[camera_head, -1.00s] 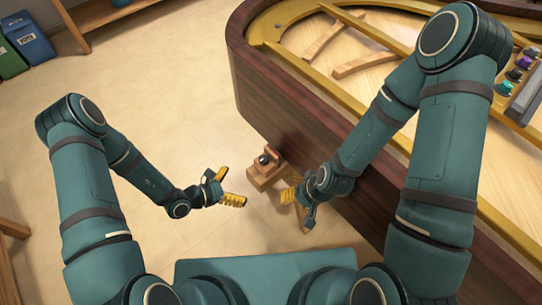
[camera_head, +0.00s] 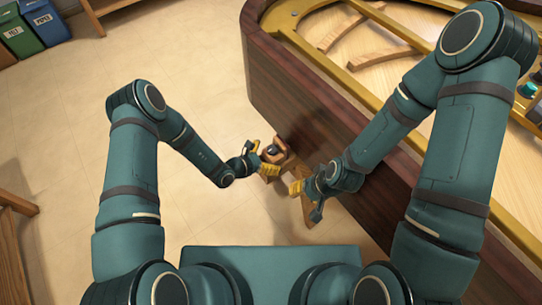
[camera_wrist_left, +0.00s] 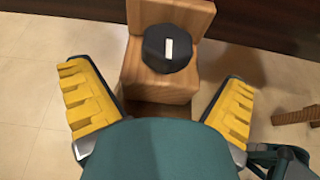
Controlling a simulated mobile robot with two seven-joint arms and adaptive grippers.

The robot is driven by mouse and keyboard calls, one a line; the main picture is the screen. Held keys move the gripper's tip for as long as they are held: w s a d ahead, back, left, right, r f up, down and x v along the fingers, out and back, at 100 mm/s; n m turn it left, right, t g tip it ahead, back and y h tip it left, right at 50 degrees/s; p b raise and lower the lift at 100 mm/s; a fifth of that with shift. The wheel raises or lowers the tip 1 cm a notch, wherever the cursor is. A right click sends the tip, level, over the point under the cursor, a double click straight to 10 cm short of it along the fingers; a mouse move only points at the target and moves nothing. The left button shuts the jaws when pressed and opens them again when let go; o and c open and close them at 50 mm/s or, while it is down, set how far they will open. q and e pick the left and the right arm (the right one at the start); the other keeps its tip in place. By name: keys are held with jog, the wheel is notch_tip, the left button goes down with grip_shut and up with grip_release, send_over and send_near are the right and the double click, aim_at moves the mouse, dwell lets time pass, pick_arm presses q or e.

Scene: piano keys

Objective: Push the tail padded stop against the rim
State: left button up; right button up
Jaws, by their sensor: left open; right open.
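The padded stop is a wooden block (camera_wrist_left: 135,88) with a dark round pad (camera_wrist_left: 168,47) that bears a small white mark. In the head view the stop (camera_head: 281,159) is beside the dark wooden rim (camera_head: 318,117) of the piano case. My left gripper (camera_head: 262,158) is open at the stop. In the left wrist view its yellow fingers (camera_wrist_left: 164,104) are on either side of the block, with gaps between them and the wood. My right gripper (camera_head: 297,195) is open near the rim, to the lower right of the stop. The contact between stop and rim is unclear.
A wooden strip (camera_head: 308,210) is next to my right gripper. The gold frame (camera_head: 340,90) of the piano is above the rim. Blue and green bins (camera_head: 43,22) stand at the far left. The pale floor (camera_head: 100,75) on the left is clear.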

aim_at(277, 152)
pick_arm(q)
jog(key=shift+w+d+f, duration=0.2)
jog(key=shift+w+d, duration=0.1)
jog(key=shift+d, duration=0.15)
jog(key=c, duration=1.2)
jog(key=shift+w+d, duration=0.8)
jog(key=shift+d, duration=0.25)
jog(key=o, duration=1.2)
